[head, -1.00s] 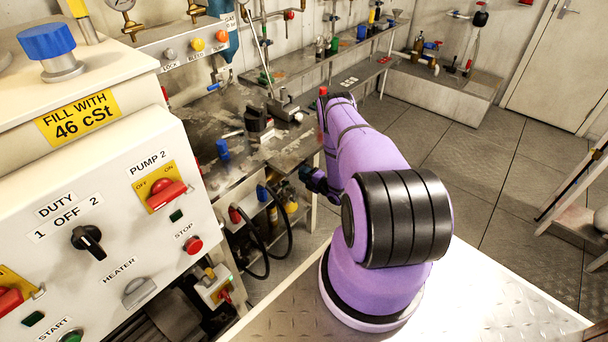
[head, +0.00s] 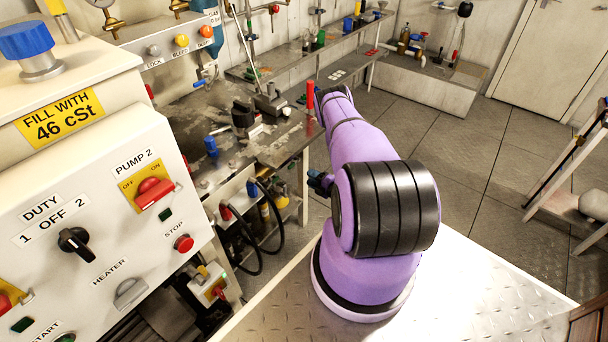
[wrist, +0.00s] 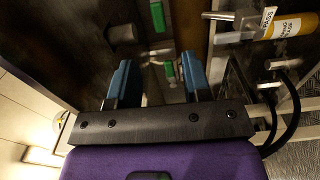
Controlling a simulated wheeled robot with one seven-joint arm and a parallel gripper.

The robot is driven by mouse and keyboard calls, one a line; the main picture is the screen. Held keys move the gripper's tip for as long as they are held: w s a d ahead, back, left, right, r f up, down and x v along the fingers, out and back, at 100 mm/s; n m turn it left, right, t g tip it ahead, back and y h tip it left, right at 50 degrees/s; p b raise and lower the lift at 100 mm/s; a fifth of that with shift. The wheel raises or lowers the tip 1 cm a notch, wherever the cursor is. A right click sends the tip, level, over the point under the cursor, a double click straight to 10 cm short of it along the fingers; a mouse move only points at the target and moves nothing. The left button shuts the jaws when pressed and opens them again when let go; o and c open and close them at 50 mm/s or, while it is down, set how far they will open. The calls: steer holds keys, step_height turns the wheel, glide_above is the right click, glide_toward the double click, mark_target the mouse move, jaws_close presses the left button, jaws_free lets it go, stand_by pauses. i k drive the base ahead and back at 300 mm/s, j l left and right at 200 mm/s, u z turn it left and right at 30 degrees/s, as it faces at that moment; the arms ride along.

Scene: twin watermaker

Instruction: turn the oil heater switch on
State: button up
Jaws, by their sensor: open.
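The heater switch is a grey rotary knob (head: 130,292) below the HEATER label (head: 109,273) on the white control panel (head: 60,180) at the left of the head view. I cannot tell from its handle whether it is on or off. My gripper shows in the wrist view (wrist: 158,82), with two blue fingers wide apart and nothing between them. In the head view my gripper is mostly hidden behind my purple arm, well to the right of the panel. The heater knob does not show clearly in the wrist view.
The panel also has a black DUTY selector (head: 75,241), a red PUMP 2 switch (head: 154,192) and a red STOP button (head: 183,243). A cluttered metal workbench (head: 283,150) stands behind my arm. Open floor (head: 470,150) lies to the right.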

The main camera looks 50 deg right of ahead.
mark_target(130, 290)
steer(key=k+l, duration=0.1)
steer(key=k, duration=0.9)
